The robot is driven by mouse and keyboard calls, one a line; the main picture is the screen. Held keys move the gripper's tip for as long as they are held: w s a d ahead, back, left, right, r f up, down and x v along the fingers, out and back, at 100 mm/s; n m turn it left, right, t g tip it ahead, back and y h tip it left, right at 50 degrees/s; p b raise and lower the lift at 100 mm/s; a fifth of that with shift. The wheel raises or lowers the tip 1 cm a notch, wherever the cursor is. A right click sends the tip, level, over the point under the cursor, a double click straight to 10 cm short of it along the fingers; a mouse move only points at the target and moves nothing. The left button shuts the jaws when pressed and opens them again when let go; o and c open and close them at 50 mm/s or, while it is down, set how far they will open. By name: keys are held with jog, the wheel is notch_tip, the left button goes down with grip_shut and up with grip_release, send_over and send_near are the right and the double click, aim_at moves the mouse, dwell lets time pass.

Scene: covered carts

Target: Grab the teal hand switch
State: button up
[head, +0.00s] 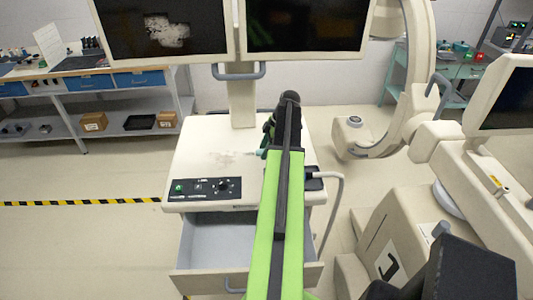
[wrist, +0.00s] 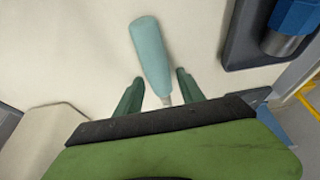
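The teal hand switch (wrist: 150,52) lies on the cream top of the cart (wrist: 60,45), with its pale grey end toward me. In the wrist view my gripper (wrist: 160,76) is open. Its two green fingers are on either side of the switch's near end, with gaps showing on both sides. In the head view my arm covers much of the cart top (head: 205,140), and only a small bit of teal (head: 263,153) shows beside my gripper (head: 269,138).
A dark holder (wrist: 238,40) with a blue-handled thing (wrist: 293,15) is at the right of the wrist view. The cart has a control panel (head: 205,188), an open drawer (head: 220,245) and monitors (head: 165,30) above. A large cream machine (head: 400,215) stands to the right.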

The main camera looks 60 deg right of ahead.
grip_shut()
jog(key=shift+r, duration=0.1)
